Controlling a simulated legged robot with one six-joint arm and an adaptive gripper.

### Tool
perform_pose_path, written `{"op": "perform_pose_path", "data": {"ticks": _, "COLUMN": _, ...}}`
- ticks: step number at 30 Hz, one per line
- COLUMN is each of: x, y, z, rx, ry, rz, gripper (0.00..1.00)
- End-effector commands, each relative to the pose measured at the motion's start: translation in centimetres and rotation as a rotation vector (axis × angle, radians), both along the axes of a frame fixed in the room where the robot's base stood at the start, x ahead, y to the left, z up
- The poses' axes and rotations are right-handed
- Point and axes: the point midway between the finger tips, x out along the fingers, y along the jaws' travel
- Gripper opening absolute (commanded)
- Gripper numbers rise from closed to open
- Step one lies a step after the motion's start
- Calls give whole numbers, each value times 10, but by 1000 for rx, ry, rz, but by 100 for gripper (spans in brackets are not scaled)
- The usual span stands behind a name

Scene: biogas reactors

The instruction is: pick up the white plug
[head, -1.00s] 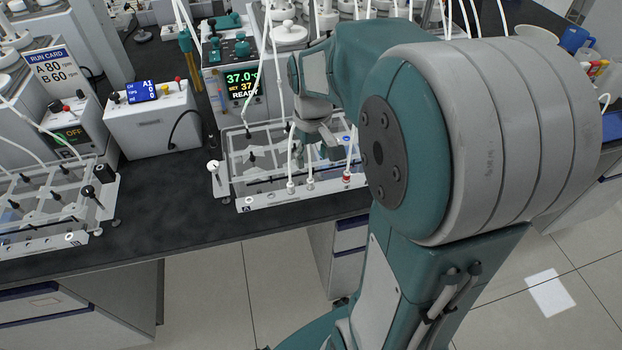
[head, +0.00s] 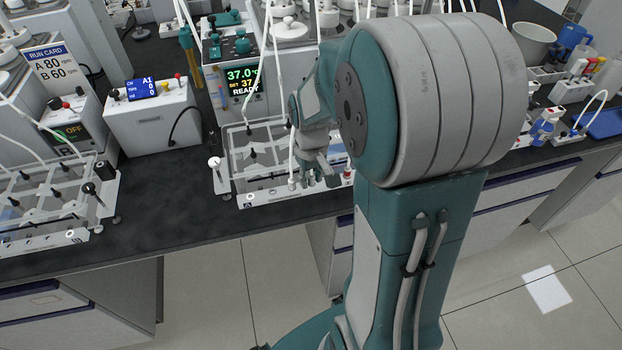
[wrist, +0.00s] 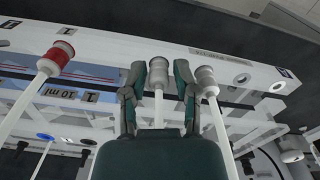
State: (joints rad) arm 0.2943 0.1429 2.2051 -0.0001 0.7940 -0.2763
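In the wrist view a white plug (wrist: 158,72) on a pale tube sits between the fingers of my gripper (wrist: 159,76). The fingers are apart on either side of it, with small gaps visible. A second pale plug (wrist: 207,80) is close beside the right finger, and a red plug (wrist: 57,58) is to the left. In the head view my gripper (head: 318,176) is low over the front rail of the white rack (head: 285,198). One pale plug (head: 292,184) shows just left of it; the plug between the fingers is hidden there.
The heater unit (head: 242,85) reading 37.0 stands behind the rack, with hanging tubes close to my arm. A white meter box (head: 152,118) and a second rack (head: 45,205) are to the left. Dark bench top (head: 165,200) is clear between the racks.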

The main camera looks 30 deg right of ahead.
Motion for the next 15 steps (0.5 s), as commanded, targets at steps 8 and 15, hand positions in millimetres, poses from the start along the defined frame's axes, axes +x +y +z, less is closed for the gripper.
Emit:
{"op": "perform_pose_path", "data": {"ticks": 8, "x": 0, "y": 0, "z": 0, "rx": 0, "ry": 0, "rz": 0, "gripper": 1}}
{"op": "perform_pose_path", "data": {"ticks": 15, "x": 0, "y": 0, "z": 3, "rx": 0, "ry": -1, "rz": 0, "gripper": 1}}
